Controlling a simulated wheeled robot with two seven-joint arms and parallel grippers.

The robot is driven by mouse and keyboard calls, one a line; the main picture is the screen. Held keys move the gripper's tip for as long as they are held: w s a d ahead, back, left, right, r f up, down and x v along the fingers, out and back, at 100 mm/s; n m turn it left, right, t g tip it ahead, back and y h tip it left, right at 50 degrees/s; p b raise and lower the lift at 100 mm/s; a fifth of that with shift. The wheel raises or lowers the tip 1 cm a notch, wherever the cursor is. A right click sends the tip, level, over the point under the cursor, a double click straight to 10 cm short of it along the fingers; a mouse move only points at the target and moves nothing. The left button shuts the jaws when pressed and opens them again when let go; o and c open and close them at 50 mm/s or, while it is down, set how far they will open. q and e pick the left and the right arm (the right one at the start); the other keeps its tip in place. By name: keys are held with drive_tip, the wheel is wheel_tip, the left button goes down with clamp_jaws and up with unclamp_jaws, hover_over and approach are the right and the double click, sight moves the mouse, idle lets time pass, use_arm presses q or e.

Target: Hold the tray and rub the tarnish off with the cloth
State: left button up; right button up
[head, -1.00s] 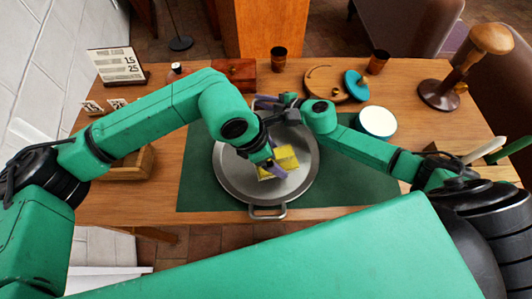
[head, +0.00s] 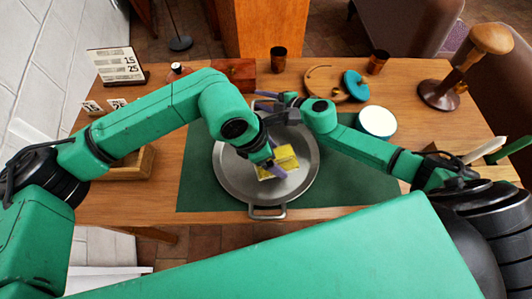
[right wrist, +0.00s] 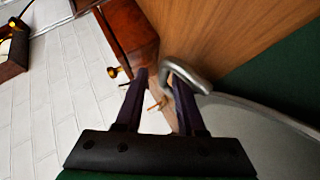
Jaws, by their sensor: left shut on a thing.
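The round grey metal tray (head: 235,180) lies on a green mat, with one handle (head: 267,212) at its near edge. My left gripper (head: 275,170) is shut on the yellow cloth (head: 287,158) over the tray's middle; whether the cloth presses on the metal is hard to tell. My right gripper (head: 266,100) is at the tray's far edge. In the right wrist view its two dark purple fingers (right wrist: 158,85) are apart, with the tray's far handle (right wrist: 190,75) at the right finger's tip. My arms hide part of the tray's far rim. No tarnish is clearly visible.
The green mat (head: 195,190) covers the middle of the wooden table. A reddish wooden box (head: 235,72) stands behind the tray.

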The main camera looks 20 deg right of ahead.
drive_tip(key=shift+s+f, duration=0.2)
drive_tip(key=shift+f, duration=0.05)
drive_tip(key=shift+s, duration=0.15)
drive_tip(key=v, duration=0.7)
drive_tip(key=shift+s+d+r, duration=0.15)
drive_tip(key=shift+d+r, duration=0.1)
drive_tip(key=shift+r, duration=0.1)
